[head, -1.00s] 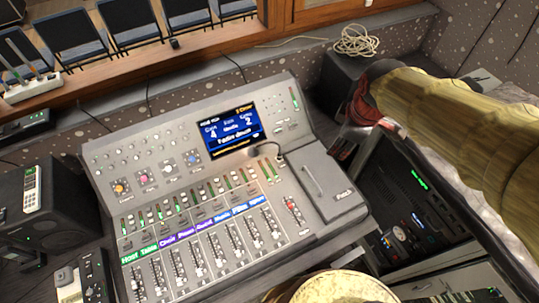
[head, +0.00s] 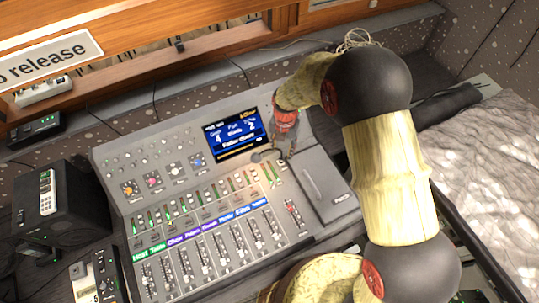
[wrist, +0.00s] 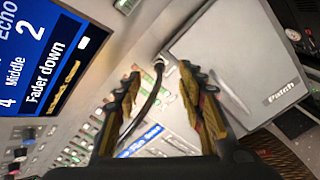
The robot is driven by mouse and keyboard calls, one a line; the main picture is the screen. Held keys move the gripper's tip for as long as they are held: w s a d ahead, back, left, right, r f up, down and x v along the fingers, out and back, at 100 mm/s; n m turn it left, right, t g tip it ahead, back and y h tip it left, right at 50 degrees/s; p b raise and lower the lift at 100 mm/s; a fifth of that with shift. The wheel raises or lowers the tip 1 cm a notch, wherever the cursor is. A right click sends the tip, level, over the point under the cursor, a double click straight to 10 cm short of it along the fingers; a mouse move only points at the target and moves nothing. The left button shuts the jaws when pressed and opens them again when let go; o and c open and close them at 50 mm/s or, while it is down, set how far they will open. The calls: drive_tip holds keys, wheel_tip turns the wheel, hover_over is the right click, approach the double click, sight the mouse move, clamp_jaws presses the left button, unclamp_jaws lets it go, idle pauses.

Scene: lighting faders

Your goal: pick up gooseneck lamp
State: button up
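In the wrist view the black stalk (wrist: 151,99) curves down from a small round socket, between the two fingers of my gripper (wrist: 162,82). The fingers are apart, with visible room between them and the stalk. I see no clear contact. The far end of the stalk is hard to make out in the wrist view.
The console screen (head: 237,134) is left of my gripper, and fader rows lie below. A raised panel marked Patch (head: 322,184) is at right. A black speaker (head: 65,210) stands at left. A coiled cable (head: 357,40) lies on the back ledge.

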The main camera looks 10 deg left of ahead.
sight(281, 157)
wheel_tip(281, 157, down, 7)
drive_tip(key=shift+s+a+r, duration=0.1)
idle(0.4)
drive_tip(key=shift+c, duration=0.6)
clamp_jaws()
